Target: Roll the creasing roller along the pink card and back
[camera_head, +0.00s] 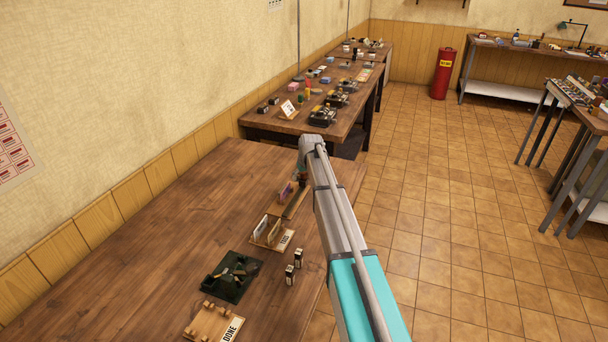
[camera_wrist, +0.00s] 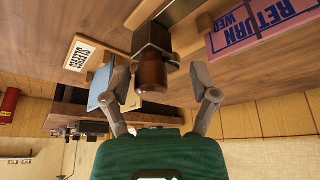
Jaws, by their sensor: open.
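The creasing roller shows in the wrist view as a brown handle (camera_wrist: 152,74) on a dark bracket. My gripper (camera_wrist: 160,76) is open, with one finger on each side of the handle. Gaps show between the handle and both fingers. The pink card (camera_wrist: 262,28), printed "RETURN WED", lies to the right of the roller in the wrist view. In the head view the pink card (camera_head: 286,191) is a small pink patch left of my arm. My arm hides much of the roller and gripper there.
A dark green press (camera_head: 232,274), two small black-and-white items (camera_head: 293,268) and a "DONE" tray (camera_head: 212,323) are nearer the camera. The table's left side is clear.

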